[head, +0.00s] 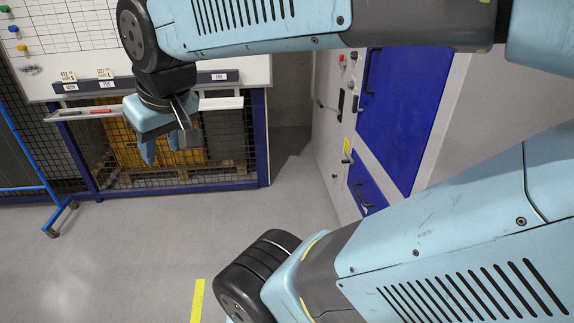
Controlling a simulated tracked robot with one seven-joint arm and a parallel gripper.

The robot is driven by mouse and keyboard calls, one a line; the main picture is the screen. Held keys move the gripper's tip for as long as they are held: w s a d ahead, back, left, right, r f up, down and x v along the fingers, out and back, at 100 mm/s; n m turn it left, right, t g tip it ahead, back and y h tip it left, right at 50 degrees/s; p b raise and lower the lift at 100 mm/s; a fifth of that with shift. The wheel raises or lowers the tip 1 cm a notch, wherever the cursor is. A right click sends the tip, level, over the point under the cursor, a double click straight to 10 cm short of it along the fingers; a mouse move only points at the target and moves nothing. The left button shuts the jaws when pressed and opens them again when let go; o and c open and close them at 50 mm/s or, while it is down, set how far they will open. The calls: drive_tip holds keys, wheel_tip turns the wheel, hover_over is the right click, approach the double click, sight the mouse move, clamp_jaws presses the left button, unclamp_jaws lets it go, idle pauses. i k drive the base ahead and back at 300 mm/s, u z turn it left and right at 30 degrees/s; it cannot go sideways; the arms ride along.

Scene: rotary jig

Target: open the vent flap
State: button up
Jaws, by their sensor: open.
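A light grey cabinet (327,130) stands right of centre, with blue panels on its face. The lower, smaller blue panel (369,189) has a dark handle (363,196) and looks shut; I cannot tell whether it is the vent flap. The larger blue panel (402,105) above it also has a dark handle and looks shut. My gripper (160,155) hangs at the upper left, fingers pointing down, open and empty. It is well to the left of the cabinet, apart from it. My arm hides the cabinet's top and part of its lower right.
A whiteboard (75,28) with a tray ledge (150,108) is behind my gripper. Below it, a blue-framed mesh cage (262,150) holds yellow and dark crates. A wheeled blue frame (50,185) stands at the left. The grey floor (150,240) is clear, with a yellow line (197,300).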

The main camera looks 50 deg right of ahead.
sight(338, 170)
drive_tip(key=i, duration=2.1)
drive_tip(key=z, duration=3.6)
drive_tip(key=i, duration=1.05)
drive_tip(key=u, duration=0.35)
